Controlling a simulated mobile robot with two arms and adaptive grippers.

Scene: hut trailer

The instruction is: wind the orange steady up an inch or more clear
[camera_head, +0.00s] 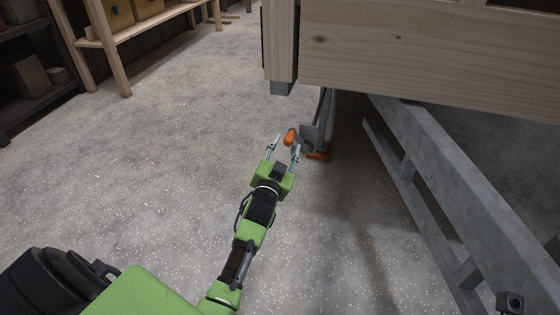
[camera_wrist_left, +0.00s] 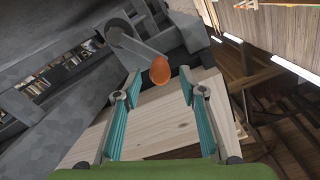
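The orange steady is a grey corner leg with orange parts beneath the wooden hut trailer. Its orange crank knob (camera_head: 290,137) sits on a grey arm, and its orange foot (camera_head: 318,156) is at the floor. My left gripper (camera_head: 284,149) is open, its two fingers spread just short of the knob. In the left wrist view the knob (camera_wrist_left: 160,70) is ahead of the open fingers (camera_wrist_left: 157,98), roughly between them, and looks clear of both. I cannot tell whether the foot touches the floor.
The trailer's wooden side (camera_head: 430,50) overhangs at the upper right. A grey metal chassis rail (camera_head: 440,185) runs down the right side. A wooden bench (camera_head: 125,35) and dark shelves (camera_head: 30,75) stand at the upper left. The speckled floor (camera_head: 170,150) between is clear.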

